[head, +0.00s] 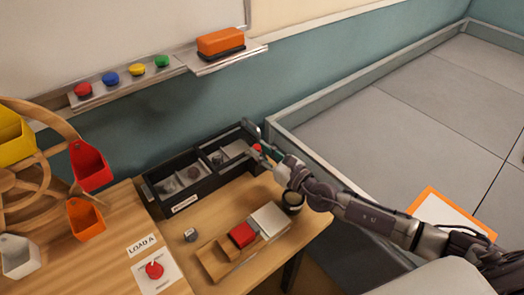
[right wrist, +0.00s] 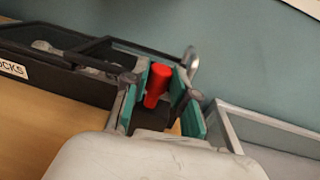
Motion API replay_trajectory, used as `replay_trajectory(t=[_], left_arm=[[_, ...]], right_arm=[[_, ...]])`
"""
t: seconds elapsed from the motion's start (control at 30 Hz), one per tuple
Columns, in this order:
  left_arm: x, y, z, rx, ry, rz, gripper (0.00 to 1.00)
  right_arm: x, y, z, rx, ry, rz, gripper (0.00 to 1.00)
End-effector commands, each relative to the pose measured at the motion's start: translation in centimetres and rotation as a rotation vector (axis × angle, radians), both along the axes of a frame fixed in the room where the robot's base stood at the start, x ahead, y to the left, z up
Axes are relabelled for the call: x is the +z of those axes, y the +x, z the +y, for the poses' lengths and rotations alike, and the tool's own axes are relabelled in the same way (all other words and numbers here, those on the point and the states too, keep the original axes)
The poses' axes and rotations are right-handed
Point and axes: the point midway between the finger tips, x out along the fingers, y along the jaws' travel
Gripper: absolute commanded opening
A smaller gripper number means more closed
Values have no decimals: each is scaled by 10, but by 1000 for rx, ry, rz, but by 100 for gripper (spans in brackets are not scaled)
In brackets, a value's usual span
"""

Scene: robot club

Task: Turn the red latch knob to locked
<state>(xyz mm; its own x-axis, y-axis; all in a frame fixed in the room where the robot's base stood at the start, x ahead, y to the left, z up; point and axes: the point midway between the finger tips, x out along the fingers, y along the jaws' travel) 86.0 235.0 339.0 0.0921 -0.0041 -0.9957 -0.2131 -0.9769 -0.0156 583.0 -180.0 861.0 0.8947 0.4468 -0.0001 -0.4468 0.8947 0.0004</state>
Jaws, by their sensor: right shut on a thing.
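A red knob (right wrist: 157,85) stands at the corner of the black divided box, beside a grey curved metal loop (right wrist: 191,62). In the head view the red knob (head: 257,148) is a small patch, mostly hidden by my right gripper (head: 266,153). In the right wrist view my right gripper (right wrist: 161,82) has its teal-padded fingers on both sides of the knob and is shut on it. The knob's base is partly hidden, and I cannot read its setting. My left gripper is not in view.
The black box (head: 170,212) sits at the table's back edge, against the teal wall. Another red knob (head: 154,270) is on a panel near a "LOAD A" label. A red block (head: 242,235) sits in a wooden holder. A dark round cup (head: 292,200) stands close below my right gripper.

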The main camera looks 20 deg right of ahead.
Motion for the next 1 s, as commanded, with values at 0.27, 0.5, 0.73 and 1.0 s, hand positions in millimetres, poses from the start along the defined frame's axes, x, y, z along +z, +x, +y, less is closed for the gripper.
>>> replay_trajectory(t=[0.27, 0.5, 0.73, 1.0], left_arm=[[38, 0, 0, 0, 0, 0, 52], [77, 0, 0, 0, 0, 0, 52], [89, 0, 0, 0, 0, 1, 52], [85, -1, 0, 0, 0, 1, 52]], right_arm=[[7, -2, 4, -102, 6, 6, 0], [6, -3, 9, -295, 6, 8, 0], [1, -3, 12, -510, 5, 6, 0], [-1, -1, 16, -724, 2, 2, 0]])
